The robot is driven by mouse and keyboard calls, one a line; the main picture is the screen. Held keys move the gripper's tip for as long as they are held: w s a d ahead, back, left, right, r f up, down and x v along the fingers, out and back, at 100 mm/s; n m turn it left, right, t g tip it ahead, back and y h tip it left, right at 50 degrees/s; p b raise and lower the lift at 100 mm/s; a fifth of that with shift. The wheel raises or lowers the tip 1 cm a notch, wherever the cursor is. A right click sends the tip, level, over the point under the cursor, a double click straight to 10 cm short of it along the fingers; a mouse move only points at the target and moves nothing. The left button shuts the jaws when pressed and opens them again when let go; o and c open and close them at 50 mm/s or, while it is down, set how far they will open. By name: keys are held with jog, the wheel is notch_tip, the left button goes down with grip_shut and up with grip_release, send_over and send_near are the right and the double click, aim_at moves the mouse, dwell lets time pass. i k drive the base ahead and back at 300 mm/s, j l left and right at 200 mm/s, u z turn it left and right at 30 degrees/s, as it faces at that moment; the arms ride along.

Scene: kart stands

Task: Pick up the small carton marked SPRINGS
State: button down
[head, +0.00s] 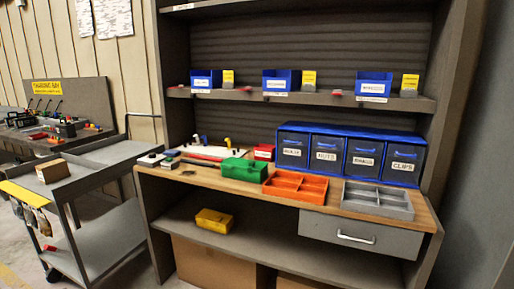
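No carton can be read as SPRINGS from here; most print is too small. Small yellow-and-grey boxes stand on the upper shelf: a left one (228,78), a middle one (308,80) and a right one (410,85). Each stands just right of a labelled blue bin, the left bin (205,79), the middle bin (280,80) and the right bin (373,85). A plain brown carton (52,171) sits on the grey cart (105,155) at left; no marking on it is readable. My gripper is not in view.
The wooden bench (232,184) holds a blue drawer cabinet (350,152) with several labelled drawers, one reading CLIPS, a green bin (244,169), an orange tray (295,186) and a grey tray (377,199). A yellow box (214,221) lies on the lower shelf. Open floor shows at lower left.

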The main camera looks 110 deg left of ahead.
aim_at(50, 172)
jog(key=u, duration=5)
jog(key=i+l, duration=0.1)
jog(key=i, duration=0.45)
jog(key=i+l+u, duration=0.1)
jog(key=i, duration=0.45)
jog(key=i+l, duration=0.2)
jog(key=i, duration=0.35)
jog(key=i+l+u, duration=0.1)
jog(key=i, duration=0.45)
jog(key=i+l, duration=0.2)
jog(key=i, duration=0.3)
jog(key=i+l, duration=0.2)
jog(key=i, duration=0.35)
jog(key=u, duration=0.05)
